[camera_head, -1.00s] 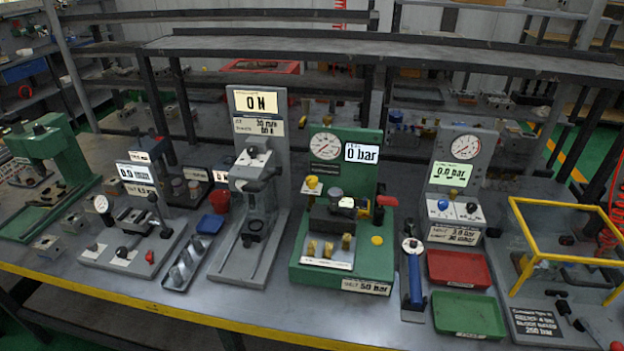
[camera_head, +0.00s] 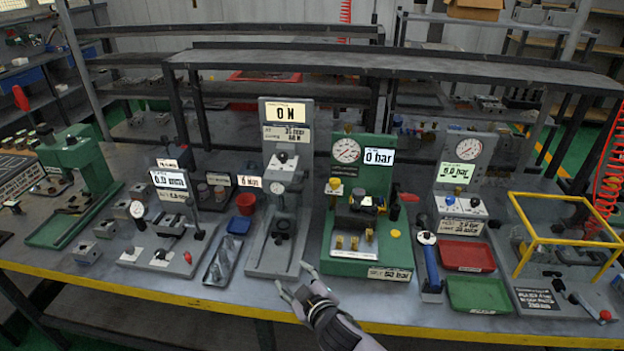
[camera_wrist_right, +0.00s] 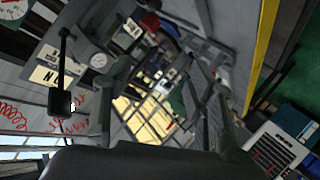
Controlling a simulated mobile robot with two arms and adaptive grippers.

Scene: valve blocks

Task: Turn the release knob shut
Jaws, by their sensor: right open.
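The green hydraulic station (camera_head: 341,261) stands right of centre in the head view. It has a round gauge (camera_head: 346,150) and a display reading 0 bar (camera_head: 379,156). A yellow knob (camera_head: 336,190) sits at its left, small brass knobs (camera_head: 354,243) line its front, and a red handle (camera_head: 409,197) is at its right. I cannot tell which knob is the release knob. My right gripper (camera_head: 294,281) is open and empty at the table's front edge, left of and in front of this station, apart from it. Its open fingers also frame the right wrist view (camera_wrist_right: 163,85). My left gripper is not in view.
A grey force stand (camera_head: 287,110) is left of the green station. A blue-handled tool (camera_head: 431,262), a red tray (camera_head: 466,256) and a green tray (camera_head: 478,294) are to its right. A yellow frame (camera_head: 533,237) stands far right. The yellow table edge (camera_head: 190,303) runs along the front.

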